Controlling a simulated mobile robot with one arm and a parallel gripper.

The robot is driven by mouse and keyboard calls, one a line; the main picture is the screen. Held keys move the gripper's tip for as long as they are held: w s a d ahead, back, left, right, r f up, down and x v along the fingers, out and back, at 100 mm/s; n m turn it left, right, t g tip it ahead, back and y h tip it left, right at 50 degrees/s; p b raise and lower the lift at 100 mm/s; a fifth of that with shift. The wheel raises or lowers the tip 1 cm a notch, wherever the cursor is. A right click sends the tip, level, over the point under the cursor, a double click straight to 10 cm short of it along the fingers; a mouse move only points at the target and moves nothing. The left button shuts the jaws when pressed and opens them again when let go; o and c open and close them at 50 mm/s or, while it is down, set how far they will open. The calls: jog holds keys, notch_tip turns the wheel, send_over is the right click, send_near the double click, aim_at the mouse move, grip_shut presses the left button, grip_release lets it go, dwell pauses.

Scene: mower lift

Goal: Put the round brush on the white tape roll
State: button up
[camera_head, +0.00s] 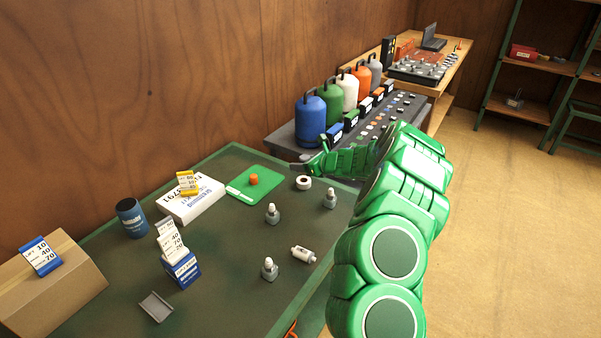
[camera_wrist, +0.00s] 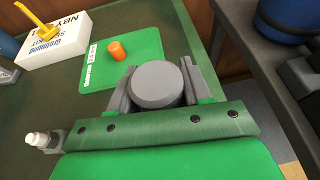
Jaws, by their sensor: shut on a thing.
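My gripper (camera_wrist: 157,88) is shut on a grey round disc-like thing, which I take to be the round brush (camera_wrist: 156,84). In the head view my gripper (camera_head: 305,164) is near the far right edge of the green table, and the held brush shows only as a small grey shape. The white tape roll (camera_head: 304,182) lies on the table just below my gripper in the picture. I cannot tell how high the brush is above it. The tape roll is not visible in the wrist view.
A green mat (camera_head: 254,184) with an orange cap (camera_head: 253,179) lies left of the tape roll. Grey bottles (camera_head: 330,199) with white tops stand nearby. A white box (camera_head: 192,203) is farther left. Behind stands a dark bench with colored canisters (camera_head: 310,122).

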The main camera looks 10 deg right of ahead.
aim_at(301, 178)
jog(key=shift+w+f, duration=0.9)
jog(key=shift+f, duration=1.55)
jog(key=shift+f, duration=0.1)
jog(key=o, duration=1.1)
jog(key=shift+c, duration=0.2)
